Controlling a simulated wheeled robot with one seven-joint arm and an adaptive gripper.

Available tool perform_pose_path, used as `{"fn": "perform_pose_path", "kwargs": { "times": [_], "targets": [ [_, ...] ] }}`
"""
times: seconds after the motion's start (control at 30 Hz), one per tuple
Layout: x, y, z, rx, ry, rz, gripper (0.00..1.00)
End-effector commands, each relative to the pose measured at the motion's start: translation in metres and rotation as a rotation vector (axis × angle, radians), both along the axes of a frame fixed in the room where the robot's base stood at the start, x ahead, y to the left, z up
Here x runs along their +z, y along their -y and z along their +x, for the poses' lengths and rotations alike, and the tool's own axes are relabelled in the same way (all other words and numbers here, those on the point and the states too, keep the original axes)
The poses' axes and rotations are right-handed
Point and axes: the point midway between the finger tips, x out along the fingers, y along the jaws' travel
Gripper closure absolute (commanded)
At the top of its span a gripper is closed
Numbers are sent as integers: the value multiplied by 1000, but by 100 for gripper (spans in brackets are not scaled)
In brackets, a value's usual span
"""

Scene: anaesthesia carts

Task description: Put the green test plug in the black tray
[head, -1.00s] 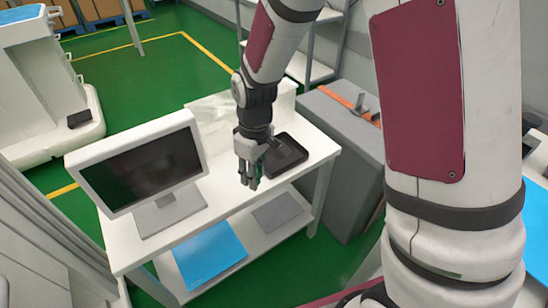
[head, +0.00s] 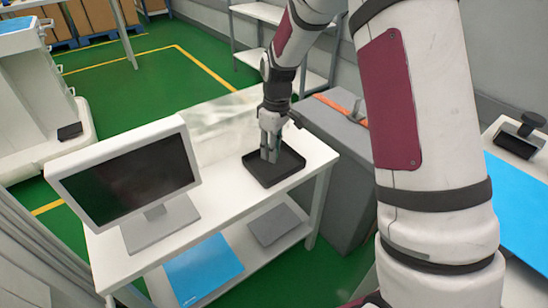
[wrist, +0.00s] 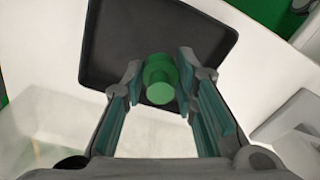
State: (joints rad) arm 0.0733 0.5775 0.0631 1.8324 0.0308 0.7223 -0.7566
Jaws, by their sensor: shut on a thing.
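The black tray (head: 286,169) lies on the white table, to the right of the monitor in the head view. My gripper (head: 269,158) points down over the tray. In the wrist view, my gripper (wrist: 160,64) is shut on the green test plug (wrist: 159,82), which sits between the two fingers. The plug is seen against the tray floor, and the tray (wrist: 112,38) fills the upper middle of that view. I cannot tell how high the plug is above the floor, or whether it touches it. The plug cannot be made out in the head view.
A monitor (head: 130,180) stands on the left of the white table (head: 222,200). A blue sheet (head: 203,268) and a grey panel (head: 273,224) lie on the lower shelf. A grey cabinet (head: 345,185) stands close at the right.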

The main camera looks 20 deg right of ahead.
Motion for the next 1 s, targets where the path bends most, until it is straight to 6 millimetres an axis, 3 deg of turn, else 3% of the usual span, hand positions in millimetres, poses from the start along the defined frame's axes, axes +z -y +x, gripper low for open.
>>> {"fn": "perform_pose_path", "kwargs": {
  "times": [0.1, 0.33, 0.73, 0.77, 0.83, 1.0],
  "targets": [
    [-2, 7, 7, -1, 0, 0, 92],
    [-36, 6, 6, -2, -2, 0, 92],
    [-40, 5, 6, -1, 0, 0, 93],
    [-39, 5, 6, -1, 0, 0, 69],
    [-39, 5, 6, -1, 0, 0, 53],
    [-39, 5, 6, -1, 0, 0, 53]
  ]
}}
